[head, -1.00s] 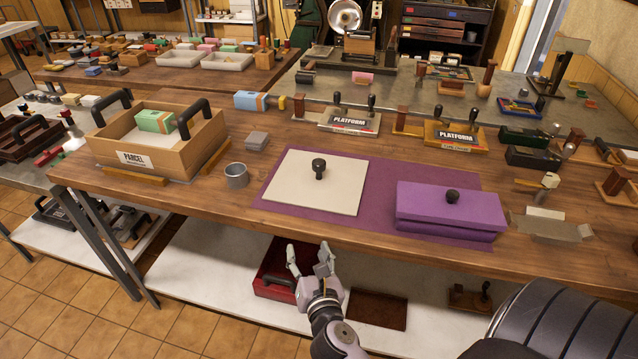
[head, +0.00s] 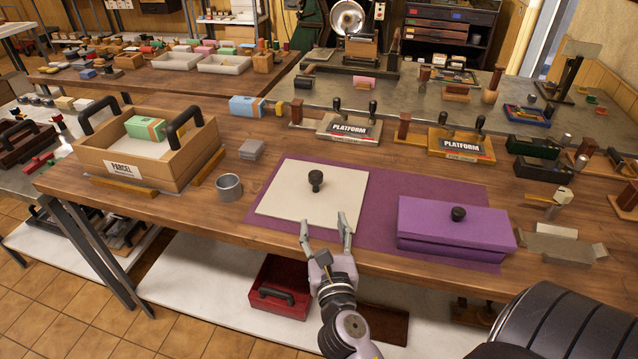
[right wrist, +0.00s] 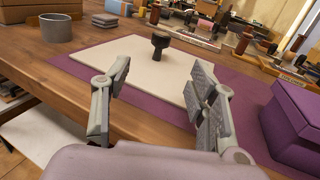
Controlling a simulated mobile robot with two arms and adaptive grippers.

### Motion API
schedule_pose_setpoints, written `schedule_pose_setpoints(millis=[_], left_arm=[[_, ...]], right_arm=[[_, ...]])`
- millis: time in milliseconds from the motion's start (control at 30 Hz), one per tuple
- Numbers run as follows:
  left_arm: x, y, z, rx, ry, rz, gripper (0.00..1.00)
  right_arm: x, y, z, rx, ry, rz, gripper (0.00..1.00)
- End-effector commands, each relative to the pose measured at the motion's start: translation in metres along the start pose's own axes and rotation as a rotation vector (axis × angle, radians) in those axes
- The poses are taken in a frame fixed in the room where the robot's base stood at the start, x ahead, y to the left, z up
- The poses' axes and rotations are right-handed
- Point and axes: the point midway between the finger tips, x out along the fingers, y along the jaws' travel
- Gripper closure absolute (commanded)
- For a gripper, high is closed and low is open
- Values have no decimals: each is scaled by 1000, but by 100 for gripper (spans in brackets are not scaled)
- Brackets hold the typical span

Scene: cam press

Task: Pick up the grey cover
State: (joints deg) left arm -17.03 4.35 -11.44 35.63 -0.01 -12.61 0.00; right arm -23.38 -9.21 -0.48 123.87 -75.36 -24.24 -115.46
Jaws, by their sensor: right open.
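The grey cover (head: 290,205) is a flat, pale square plate with a black knob (head: 316,181) near its middle. It lies on a purple mat (head: 372,235) on the wooden table. It also shows in the right wrist view (right wrist: 120,75), with the knob (right wrist: 160,44) upright beyond my fingers. My right gripper (head: 325,226) is open and empty at the table's front edge, near the cover's front edge and short of the knob. It also shows in the right wrist view (right wrist: 160,95) with its fingers spread. My left gripper is not in view.
A purple box (head: 455,224) with a black knob stands right of the cover. A metal cup (head: 229,187) stands to its left, beside a wooden parcel crate (head: 160,167). Platform stands (head: 348,130) are behind. A red box (head: 280,288) sits on the lower shelf.

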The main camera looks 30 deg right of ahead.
Motion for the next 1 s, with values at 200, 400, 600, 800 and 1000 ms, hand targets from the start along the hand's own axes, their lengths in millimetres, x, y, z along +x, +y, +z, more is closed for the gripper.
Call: schedule_pose_setpoints(millis=[200,400,600,800,1000], left_arm=[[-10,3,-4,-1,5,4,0],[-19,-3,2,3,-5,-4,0],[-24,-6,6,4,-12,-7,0],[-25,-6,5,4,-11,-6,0],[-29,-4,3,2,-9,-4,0]], right_arm=[[26,0,4,1,-2,0,46],[71,1,3,1,-2,1,46],[108,0,1,0,-1,-1,46],[123,0,0,1,0,0,46],[147,-3,1,2,-1,-2,46]])
